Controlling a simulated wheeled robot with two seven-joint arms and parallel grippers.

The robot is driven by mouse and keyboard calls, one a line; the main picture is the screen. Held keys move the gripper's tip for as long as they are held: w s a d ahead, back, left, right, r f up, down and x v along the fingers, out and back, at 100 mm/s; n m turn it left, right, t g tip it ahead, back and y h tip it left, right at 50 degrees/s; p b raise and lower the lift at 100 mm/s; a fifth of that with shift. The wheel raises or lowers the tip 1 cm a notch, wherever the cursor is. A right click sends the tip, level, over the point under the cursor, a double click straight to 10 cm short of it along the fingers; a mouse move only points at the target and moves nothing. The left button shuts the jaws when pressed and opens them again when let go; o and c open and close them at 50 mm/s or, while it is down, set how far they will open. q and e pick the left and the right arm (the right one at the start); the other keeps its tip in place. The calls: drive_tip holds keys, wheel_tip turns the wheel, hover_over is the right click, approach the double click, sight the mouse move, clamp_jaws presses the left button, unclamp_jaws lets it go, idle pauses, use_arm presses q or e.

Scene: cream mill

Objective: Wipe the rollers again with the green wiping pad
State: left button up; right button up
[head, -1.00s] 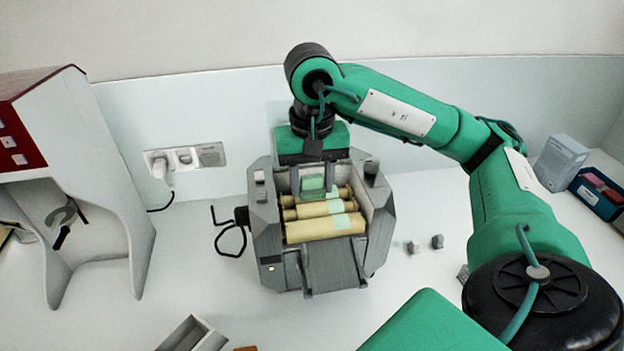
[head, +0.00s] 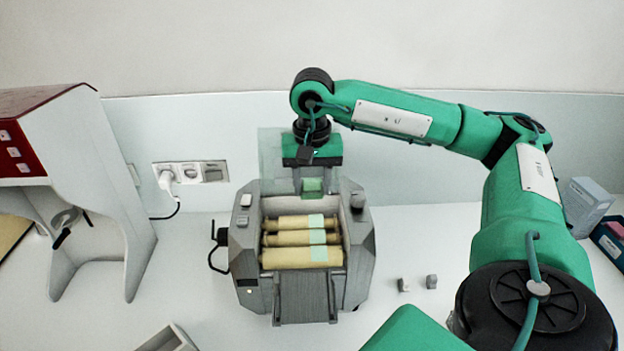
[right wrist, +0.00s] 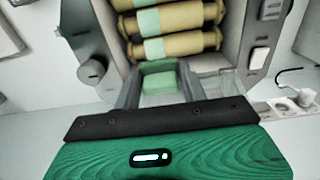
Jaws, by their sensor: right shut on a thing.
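The three-roll mill (head: 303,300) stands on the bench with three cream-coated rollers (head: 292,240) lying side by side. Each roller has a pale green band right of its middle. The bands also show on the rollers in the right wrist view (right wrist: 175,22). My right gripper (head: 313,180) is shut on the green wiping pad (head: 313,187), just behind and apparently above the back roller. In the right wrist view, the pad (right wrist: 158,82) sits between the fingers, apart from the nearest roller in the picture. My left gripper is not in view.
A wall socket with a plug (head: 190,173) is behind left. A white stand with a red top (head: 90,190) is at left, a grey open box (head: 168,340) at front left, and boxes (head: 588,203) at far right.

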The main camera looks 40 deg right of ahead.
sight(316, 252)
wheel_tip(316, 252, down, 2)
drive_tip(key=shift+s+d+f+b, duration=0.1)
drive_tip(key=shift+f+b, duration=0.15)
drive_tip(key=shift+b, duration=0.2)
wheel_tip(316, 252, down, 3)
drive_tip(key=shift+r+b, duration=0.1)
drive_tip(key=shift+b, duration=0.5)
drive_tip(key=shift+s+f, duration=0.2)
drive_tip(key=shift+f, duration=0.15)
drive_tip(key=s+a+b, duration=0.1)
drive_tip(key=s+a, duration=0.3)
drive_tip(key=shift+s+a+b, duration=0.15)
drive_tip(key=shift+s+b, duration=0.2)
drive_tip(key=shift+b, duration=0.05)
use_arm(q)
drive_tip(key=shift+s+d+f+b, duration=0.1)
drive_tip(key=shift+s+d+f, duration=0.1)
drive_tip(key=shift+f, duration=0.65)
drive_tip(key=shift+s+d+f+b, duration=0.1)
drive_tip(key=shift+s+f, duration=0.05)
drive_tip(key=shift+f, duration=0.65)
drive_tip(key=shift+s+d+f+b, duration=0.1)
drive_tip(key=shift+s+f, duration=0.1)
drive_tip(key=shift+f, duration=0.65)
use_arm(e)
drive_tip(key=shift+s+a+r, duration=0.15)
drive_tip(key=shift+s+a, duration=0.8)
drive_tip(key=shift+s, duration=0.15)
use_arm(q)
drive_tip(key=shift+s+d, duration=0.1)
